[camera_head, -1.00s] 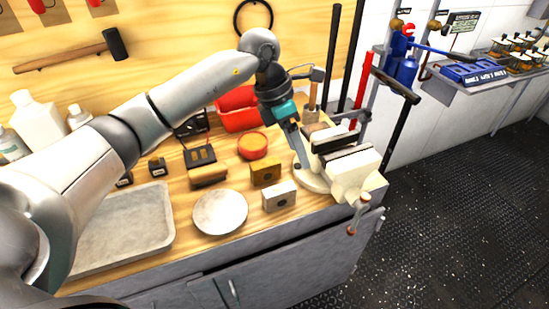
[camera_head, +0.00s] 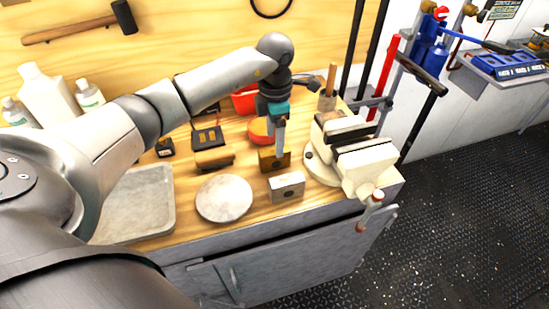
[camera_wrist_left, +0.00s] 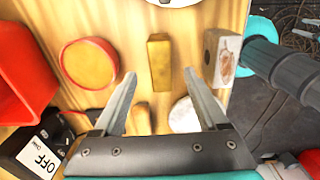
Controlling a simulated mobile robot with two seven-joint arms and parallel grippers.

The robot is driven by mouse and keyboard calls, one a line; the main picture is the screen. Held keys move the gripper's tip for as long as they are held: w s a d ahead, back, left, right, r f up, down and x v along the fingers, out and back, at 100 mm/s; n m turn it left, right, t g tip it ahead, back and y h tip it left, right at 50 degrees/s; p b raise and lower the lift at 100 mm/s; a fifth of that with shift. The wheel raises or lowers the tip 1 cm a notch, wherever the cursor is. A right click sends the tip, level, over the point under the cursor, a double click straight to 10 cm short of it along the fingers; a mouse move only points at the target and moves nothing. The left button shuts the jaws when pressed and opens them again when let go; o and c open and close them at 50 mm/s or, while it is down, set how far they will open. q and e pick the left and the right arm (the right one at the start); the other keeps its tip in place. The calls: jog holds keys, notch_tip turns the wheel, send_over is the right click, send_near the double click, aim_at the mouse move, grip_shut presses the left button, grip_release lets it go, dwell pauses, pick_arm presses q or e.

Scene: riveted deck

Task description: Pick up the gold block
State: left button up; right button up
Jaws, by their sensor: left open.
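The gold block (camera_head: 266,164) stands on the wooden bench top, between the orange-red bowl and the pale block. In the wrist view the gold block (camera_wrist_left: 159,60) is upright in the picture, just beyond the fingertips and between their lines. My left gripper (camera_head: 279,157) points down over the block and hides part of it in the head view. In the wrist view my left gripper (camera_wrist_left: 159,76) has its two fingers well apart, with nothing held between them. I cannot tell how high the tips are above the block. My right gripper is out of view.
A pale block (camera_head: 287,188) with a round mark sits in front, and a cream vise (camera_head: 362,165) stands close on the right. A round pale disc (camera_head: 224,198), a brown block (camera_head: 213,160) and a grey tray (camera_head: 146,205) lie to the left. The orange-red bowl (camera_head: 258,131) is behind.

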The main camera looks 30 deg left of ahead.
aim_at(274, 150)
pick_arm(q)
notch_tip(274, 150, down, 5)
jog(key=shift+s+f, duration=0.1)
jog(key=shift+f, duration=0.05)
grip_shut()
dwell(0.7)
dwell(0.3)
